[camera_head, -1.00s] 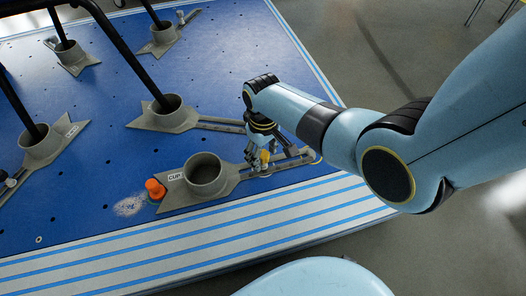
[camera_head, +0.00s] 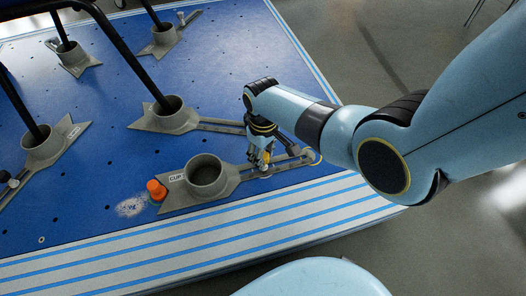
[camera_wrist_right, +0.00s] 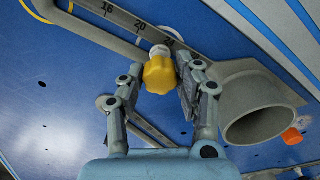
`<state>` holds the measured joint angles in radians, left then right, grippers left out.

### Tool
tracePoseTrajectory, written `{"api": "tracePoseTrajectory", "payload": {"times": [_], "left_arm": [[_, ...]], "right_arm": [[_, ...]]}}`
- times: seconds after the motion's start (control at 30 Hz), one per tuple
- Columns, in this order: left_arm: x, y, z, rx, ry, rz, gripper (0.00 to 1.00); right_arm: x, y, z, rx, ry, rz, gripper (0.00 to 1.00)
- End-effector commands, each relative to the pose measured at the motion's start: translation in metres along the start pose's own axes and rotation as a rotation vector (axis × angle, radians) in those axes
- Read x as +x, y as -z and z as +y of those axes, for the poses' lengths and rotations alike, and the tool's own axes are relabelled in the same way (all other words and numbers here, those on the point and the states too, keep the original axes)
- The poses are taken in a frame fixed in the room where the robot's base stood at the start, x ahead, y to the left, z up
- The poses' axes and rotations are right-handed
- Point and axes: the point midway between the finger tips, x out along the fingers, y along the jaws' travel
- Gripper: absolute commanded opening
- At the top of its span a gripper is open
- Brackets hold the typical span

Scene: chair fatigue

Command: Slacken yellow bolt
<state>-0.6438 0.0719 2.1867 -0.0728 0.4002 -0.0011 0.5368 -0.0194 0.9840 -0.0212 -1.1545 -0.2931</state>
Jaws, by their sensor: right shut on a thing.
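The yellow bolt (camera_wrist_right: 160,74) has a lobed knob head and stands on a slotted grey bar with a printed number scale. My right gripper (camera_wrist_right: 161,82) has a finger on either side of the knob and is shut on it. In the head view, my right gripper (camera_head: 262,158) points down onto the bar of the front cup fixture (camera_head: 232,178), and its fingers hide most of the bolt. My left gripper is not in view.
An orange knob (camera_head: 156,189) stands left of the front cup. Other grey cup fixtures (camera_head: 168,113) with black chair legs in them stand on the blue perforated table (camera_head: 110,160). Striped bare table edge lies in front.

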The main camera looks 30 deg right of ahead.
Motion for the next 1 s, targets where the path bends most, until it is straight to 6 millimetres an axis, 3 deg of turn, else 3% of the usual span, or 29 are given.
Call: {"api": "tracePoseTrajectory", "payload": {"times": [0.13,0.43,0.7,1.0], "left_arm": [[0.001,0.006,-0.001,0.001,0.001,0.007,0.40],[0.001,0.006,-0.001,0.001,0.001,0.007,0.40],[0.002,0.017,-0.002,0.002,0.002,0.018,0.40],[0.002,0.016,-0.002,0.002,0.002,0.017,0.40]], "right_arm": [[-0.002,0.001,0.000,-0.131,0.000,0.001,0.00],[-0.001,0.000,0.000,-0.159,0.001,0.000,0.00],[-0.002,0.001,0.000,-0.467,0.001,0.000,0.00],[0.000,0.000,0.000,-0.495,0.001,0.000,0.00]]}}
